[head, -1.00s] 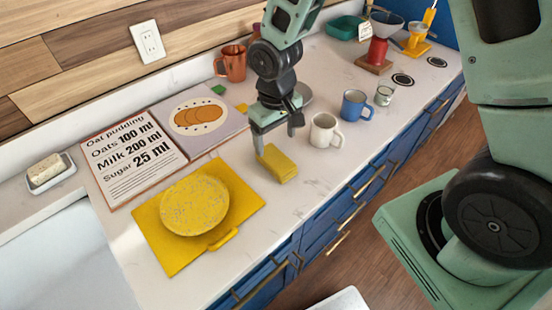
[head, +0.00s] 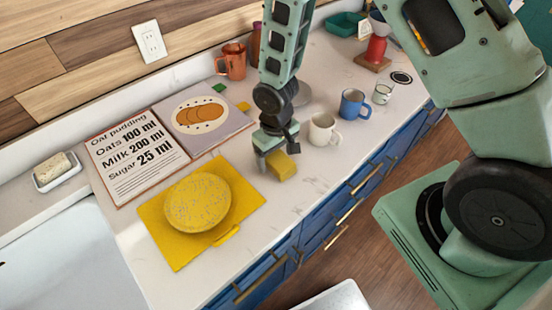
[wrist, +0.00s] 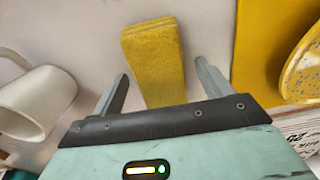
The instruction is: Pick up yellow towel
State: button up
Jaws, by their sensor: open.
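The yellow towel (head: 281,166) is a small folded block lying on the white counter, between the yellow board and the white mug. My gripper (head: 277,160) is at the towel, pointing down, with its fingers apart. In the wrist view the towel (wrist: 153,60) extends between and beyond the two open fingers (wrist: 165,88), with gaps on both sides. I cannot tell how far above the counter the fingertips are. My gripper hides part of the towel in the head view.
A white mug (head: 324,130) and a blue mug (head: 353,104) stand to the right of the towel. A yellow board (head: 168,242) with a speckled yellow plate (head: 197,202) lies to the left. A recipe sign (head: 134,155) and a picture board (head: 201,122) are behind. The counter's front edge is near.

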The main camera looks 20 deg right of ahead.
jog(key=c, duration=1.1)
